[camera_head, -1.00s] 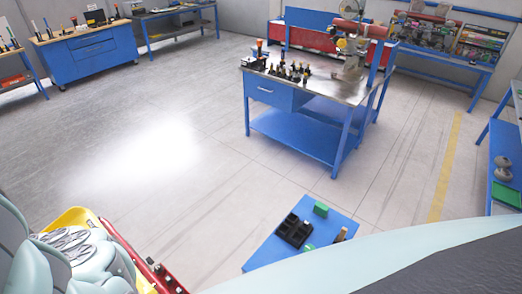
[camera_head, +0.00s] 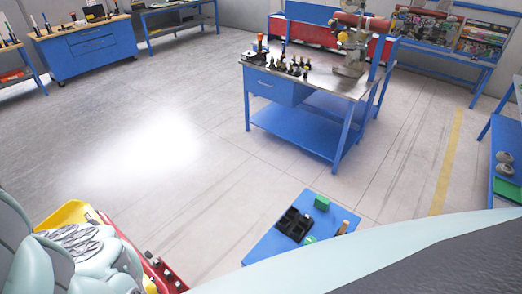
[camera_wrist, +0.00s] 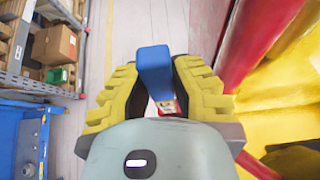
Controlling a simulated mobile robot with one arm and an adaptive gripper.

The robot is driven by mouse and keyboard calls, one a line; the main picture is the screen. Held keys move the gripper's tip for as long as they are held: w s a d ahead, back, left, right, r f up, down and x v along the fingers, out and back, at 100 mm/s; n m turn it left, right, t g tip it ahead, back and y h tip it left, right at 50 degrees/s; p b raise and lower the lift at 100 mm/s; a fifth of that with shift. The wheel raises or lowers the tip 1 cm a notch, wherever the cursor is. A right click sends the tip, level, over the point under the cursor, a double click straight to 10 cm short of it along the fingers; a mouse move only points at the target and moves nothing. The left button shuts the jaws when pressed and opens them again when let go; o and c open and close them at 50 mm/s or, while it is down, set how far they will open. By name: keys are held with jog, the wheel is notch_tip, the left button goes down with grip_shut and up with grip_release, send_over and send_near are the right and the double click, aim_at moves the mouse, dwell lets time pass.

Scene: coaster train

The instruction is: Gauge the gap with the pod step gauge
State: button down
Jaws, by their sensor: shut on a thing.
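In the wrist view, the yellow-and-black fingers of my gripper (camera_wrist: 158,98) are closed around a blue bar-like piece (camera_wrist: 154,68), which looks like the pod step gauge. The bar sticks out beyond the fingertips. A small red and pale patch shows between the fingers below the bar; I cannot tell what it is. The red and yellow pod body (camera_wrist: 295,82) is close on the right, apart from the bar in this view. The pod's yellow and red edge (camera_head: 72,213) is at the lower left of the head view. I cannot make out the gap.
A low blue stand (camera_head: 262,250) holds a black tray (camera_head: 293,224) and green pieces. A blue workbench (camera_head: 310,135) with tools stands beyond. In the wrist view, a shelf with cardboard boxes (camera_wrist: 54,45) is at upper left. Open floor (camera_head: 150,150) lies at left centre.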

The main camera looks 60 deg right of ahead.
jog(key=shift+d+f+b, duration=0.25)
jog(key=shift+f+b, duration=0.9)
jog(key=shift+b, duration=0.45)
jog(key=shift+d+f+b, duration=0.3)
jog(key=shift+f+b, duration=0.9)
jog(key=shift+b, duration=0.35)
jog(key=shift+d+f+b, duration=0.25)
jog(key=shift+f+b, duration=0.9)
jog(key=shift+b, duration=0.45)
dwell(2.4)
jog(key=shift+r, duration=0.15)
dwell(0.7)
